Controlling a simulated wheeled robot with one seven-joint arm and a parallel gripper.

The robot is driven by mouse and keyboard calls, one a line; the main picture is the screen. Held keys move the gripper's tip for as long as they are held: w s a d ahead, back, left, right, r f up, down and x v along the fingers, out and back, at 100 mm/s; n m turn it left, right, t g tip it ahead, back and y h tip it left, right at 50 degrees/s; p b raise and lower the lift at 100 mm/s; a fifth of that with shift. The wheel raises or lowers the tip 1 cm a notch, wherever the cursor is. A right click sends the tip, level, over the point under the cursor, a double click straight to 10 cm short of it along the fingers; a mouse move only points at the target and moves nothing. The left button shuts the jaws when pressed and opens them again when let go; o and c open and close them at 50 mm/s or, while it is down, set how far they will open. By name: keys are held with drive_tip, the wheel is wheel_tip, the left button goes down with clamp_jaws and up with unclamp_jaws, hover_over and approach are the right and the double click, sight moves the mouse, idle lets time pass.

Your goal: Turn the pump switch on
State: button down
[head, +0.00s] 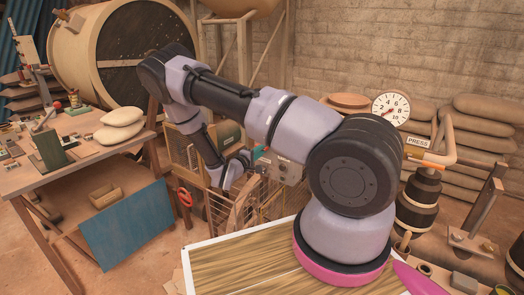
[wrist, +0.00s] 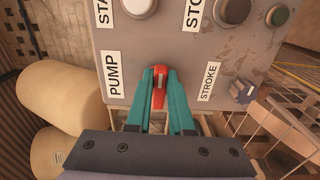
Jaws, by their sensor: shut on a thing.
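The pump switch (wrist: 159,98) is a red lever with a pale stripe, on a worn grey control panel (wrist: 185,45) beside the PUMP label (wrist: 115,75). In the wrist view it stands nearly upright in the picture. My gripper (wrist: 160,82) has teal fingers, one on each side of the red lever, closed on it. In the head view the panel is a small grey box (head: 289,171) right of my gripper (head: 260,157). The switch cannot be made out there, and the forearm partly covers the box.
A blue-grey knob (wrist: 243,92) is right of the STROKE label (wrist: 208,82). Pale rounded sacks (wrist: 95,98) lie left of the panel.

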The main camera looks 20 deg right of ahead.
drive_tip(key=shift+f, duration=0.1)
drive_tip(key=c, duration=0.8)
unclamp_jaws()
drive_tip(key=v, duration=1)
drive_tip(key=shift+s+a, duration=0.25)
drive_tip(key=shift+a, duration=0.1)
